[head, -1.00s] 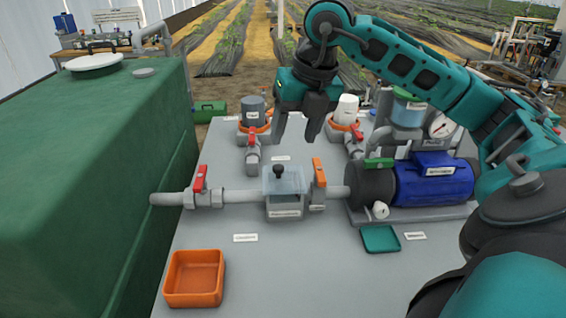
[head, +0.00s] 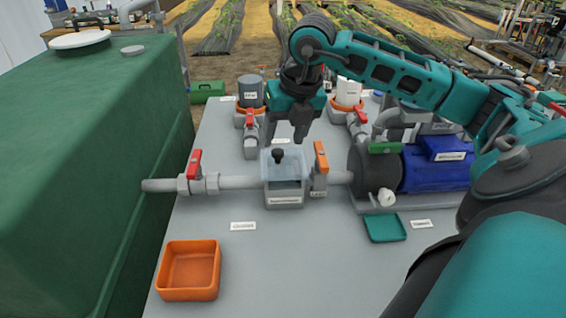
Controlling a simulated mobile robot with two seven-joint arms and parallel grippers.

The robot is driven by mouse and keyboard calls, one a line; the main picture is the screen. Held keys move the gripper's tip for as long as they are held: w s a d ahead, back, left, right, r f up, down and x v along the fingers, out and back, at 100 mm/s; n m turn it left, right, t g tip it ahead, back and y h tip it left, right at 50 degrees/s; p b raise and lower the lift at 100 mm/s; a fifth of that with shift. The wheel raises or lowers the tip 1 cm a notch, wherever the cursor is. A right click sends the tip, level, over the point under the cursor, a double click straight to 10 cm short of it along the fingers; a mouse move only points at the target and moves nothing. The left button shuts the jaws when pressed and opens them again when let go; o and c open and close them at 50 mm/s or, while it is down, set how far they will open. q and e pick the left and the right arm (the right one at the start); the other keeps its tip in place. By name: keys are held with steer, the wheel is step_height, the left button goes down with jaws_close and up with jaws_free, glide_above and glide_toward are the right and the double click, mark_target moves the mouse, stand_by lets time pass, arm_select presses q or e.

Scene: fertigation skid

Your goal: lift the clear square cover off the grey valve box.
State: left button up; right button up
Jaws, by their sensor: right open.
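The grey valve box (head: 284,200) sits in the grey pipe line at the middle of the skid. The clear square cover (head: 293,164) is on top of it, with a black knob (head: 278,155) standing up from it. My right gripper (head: 285,138) is open and empty, fingers pointing down, a little above and behind the cover. It appears apart from the knob. My left gripper is not in view.
An orange-handled valve (head: 320,160) stands close at the box's right, and a red-handled valve (head: 194,165) is farther left. A blue pump (head: 435,170) lies to the right. An orange tray (head: 189,270) and a green tray (head: 385,228) lie in front. A large green tank (head: 80,180) fills the left.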

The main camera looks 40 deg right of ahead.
mark_target(278, 152)
steer(key=x, duration=0.5)
steer(key=shift+w+d+r, duration=0.1)
steer(key=shift+w+d, duration=0.05)
steer(key=shift+d, duration=0.05)
jaws_close()
